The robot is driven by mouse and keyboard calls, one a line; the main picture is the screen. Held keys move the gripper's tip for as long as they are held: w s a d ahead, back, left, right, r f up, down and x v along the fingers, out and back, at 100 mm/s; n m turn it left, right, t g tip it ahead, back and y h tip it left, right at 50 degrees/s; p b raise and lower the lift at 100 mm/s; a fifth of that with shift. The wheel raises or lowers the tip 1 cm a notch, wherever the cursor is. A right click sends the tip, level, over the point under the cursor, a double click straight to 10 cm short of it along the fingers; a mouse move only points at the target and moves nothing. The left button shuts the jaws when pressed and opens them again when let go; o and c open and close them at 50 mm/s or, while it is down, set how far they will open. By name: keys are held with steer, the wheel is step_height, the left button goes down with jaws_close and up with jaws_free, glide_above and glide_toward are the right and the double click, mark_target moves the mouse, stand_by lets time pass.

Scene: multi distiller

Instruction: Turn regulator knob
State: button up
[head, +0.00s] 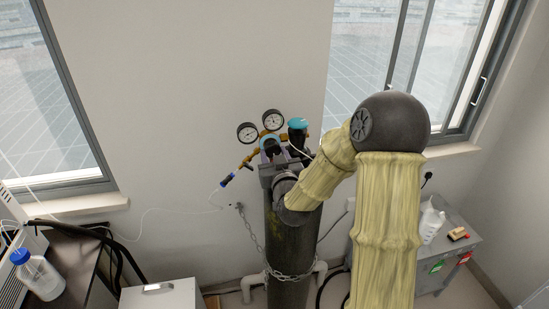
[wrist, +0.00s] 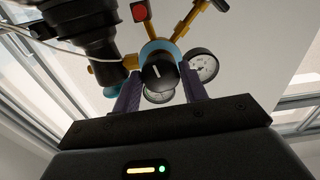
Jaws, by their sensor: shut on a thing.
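The regulator knob (wrist: 157,76) is black with a white line on its face and a blue ring behind it, in the upper middle of the wrist view. My gripper (wrist: 160,84) has its purple fingers on either side of the knob and is shut on it. In the head view my gripper (head: 281,160) is at the regulator on top of the dark gas cylinder (head: 287,242), and it hides most of the knob. Two round gauges (head: 247,132) (head: 273,120) stand behind the knob.
A black valve part with a blue top (head: 298,124) and a thin white tube is close to my gripper. A chain (head: 290,276) holds the cylinder near the wall. A grey cabinet (head: 455,255) with a white bottle (head: 430,222) stands at right, and a white box (head: 160,294) at lower left.

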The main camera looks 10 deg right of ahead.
steer(key=n+b, duration=0.1)
steer(key=b, duration=0.1)
steer(key=n+b, duration=0.2)
steer(key=b, duration=0.1)
steer(key=n+b, duration=0.2)
steer(key=b, duration=0.1)
steer(key=shift+f, duration=0.3)
steer(key=n+b, duration=0.3)
steer(key=b, duration=0.1)
steer(key=shift+r, duration=0.1)
steer(key=shift+d+r+n+b, duration=0.1)
steer(key=shift+r+n+b, duration=0.1)
steer(key=shift+n+b, duration=0.8)
steer(key=o, duration=1)
steer(key=shift+c, duration=0.2)
steer(key=shift+s, duration=0.1)
